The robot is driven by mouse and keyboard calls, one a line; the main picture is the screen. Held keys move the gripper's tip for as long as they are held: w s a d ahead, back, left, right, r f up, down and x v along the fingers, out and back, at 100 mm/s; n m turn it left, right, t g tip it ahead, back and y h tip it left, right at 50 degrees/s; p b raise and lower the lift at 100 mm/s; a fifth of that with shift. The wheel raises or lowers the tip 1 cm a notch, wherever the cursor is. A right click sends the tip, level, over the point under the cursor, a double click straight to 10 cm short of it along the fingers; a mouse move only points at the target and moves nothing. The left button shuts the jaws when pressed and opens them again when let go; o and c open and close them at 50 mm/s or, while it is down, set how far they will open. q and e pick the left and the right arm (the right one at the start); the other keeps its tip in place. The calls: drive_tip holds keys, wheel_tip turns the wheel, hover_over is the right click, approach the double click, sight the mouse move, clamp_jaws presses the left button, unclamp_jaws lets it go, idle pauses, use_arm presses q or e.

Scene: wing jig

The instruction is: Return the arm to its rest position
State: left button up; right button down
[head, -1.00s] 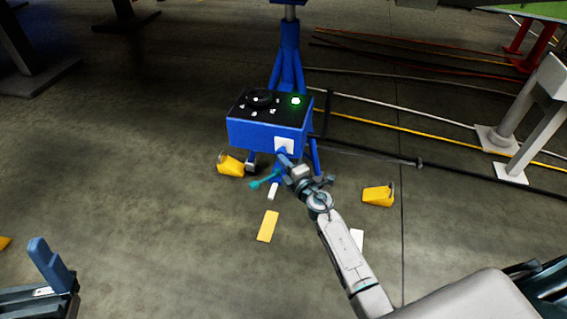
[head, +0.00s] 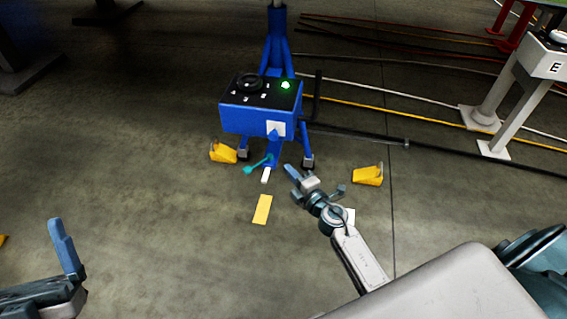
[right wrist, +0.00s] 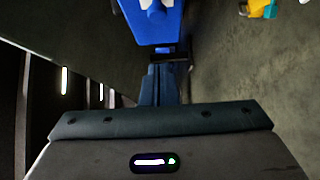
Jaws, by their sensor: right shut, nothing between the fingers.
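My right gripper (head: 290,170) is in front of the blue control stand, to the right of its lower part, with empty floor around its tips in the head view. Its blue fingers are together and hold nothing. In the right wrist view the closed fingers (right wrist: 160,84) point toward a blue surface (right wrist: 153,22). My left gripper (head: 66,248) shows at the lower left edge with its blue fingers raised. Whether they are apart cannot be made out.
Yellow wedges (head: 222,153) (head: 368,176) lie on either side. Cables run behind.

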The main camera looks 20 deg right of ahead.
drive_tip(key=shift+s, duration=0.4)
drive_tip(key=shift+r, duration=0.1)
